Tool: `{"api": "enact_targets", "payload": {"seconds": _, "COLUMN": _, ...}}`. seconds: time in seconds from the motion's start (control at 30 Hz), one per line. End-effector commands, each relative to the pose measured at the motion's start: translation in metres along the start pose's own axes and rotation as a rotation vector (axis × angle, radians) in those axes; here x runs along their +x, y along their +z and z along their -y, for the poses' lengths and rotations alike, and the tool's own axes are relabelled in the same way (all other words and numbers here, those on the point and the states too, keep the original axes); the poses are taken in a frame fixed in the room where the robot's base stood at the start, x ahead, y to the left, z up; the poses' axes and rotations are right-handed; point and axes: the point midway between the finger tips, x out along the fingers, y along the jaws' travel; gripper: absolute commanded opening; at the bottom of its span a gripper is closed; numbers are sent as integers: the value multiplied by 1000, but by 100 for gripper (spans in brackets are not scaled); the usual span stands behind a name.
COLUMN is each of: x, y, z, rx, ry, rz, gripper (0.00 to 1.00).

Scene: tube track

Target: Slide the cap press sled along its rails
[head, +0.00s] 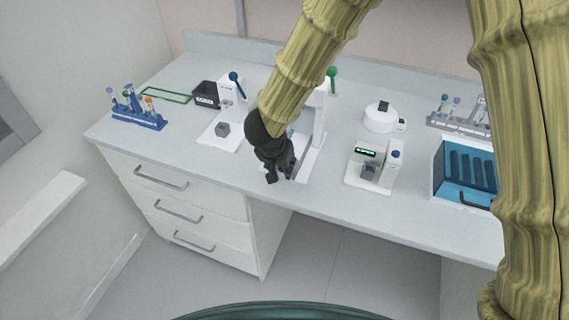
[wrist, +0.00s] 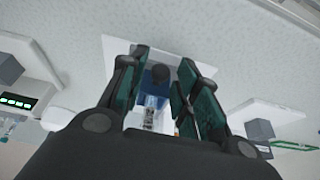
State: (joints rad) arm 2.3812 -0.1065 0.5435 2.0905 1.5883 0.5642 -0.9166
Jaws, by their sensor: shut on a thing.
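My gripper (head: 279,172) is at the front of the white press with the green-knobbed lever (head: 331,78), above its white base (head: 308,165). In the wrist view, the blue sled (wrist: 150,82) with a dark round knob (wrist: 160,73) lies between the fingers of my gripper (wrist: 166,90). The gripper is shut on the sled's knob, though the contact itself is partly hidden. A clear tube (wrist: 150,113) shows near the blue sled. In the head view my arm and gripper hide most of the sled and rails.
A similar station with a blue-knobbed lever (head: 233,76) stands to the left. A device with a green display (head: 366,152) stands to the right, before a round white device (head: 383,118). The counter's front edge is close.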

Motion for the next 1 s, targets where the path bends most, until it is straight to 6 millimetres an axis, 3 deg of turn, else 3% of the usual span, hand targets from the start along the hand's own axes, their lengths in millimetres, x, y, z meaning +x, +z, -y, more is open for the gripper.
{"api": "enact_targets", "payload": {"seconds": 0.03, "x": 0, "y": 5, "z": 0, "rx": -4, "ry": 1, "rz": 7, "gripper": 0}}
{"api": "enact_targets", "payload": {"seconds": 0.07, "x": 0, "y": 5, "z": 0, "rx": -4, "ry": 1, "rz": 7, "gripper": 35}}
{"api": "enact_targets", "payload": {"seconds": 0.1, "x": 0, "y": 5, "z": 0, "rx": -5, "ry": 1, "rz": 8, "gripper": 41}}
{"api": "enact_targets", "payload": {"seconds": 0.57, "x": -9, "y": 2, "z": 0, "rx": -1, "ry": -1, "rz": 3, "gripper": 41}}
{"api": "enact_targets", "payload": {"seconds": 1.0, "x": -84, "y": 3, "z": 0, "rx": -1, "ry": -2, "rz": 5, "gripper": 41}}
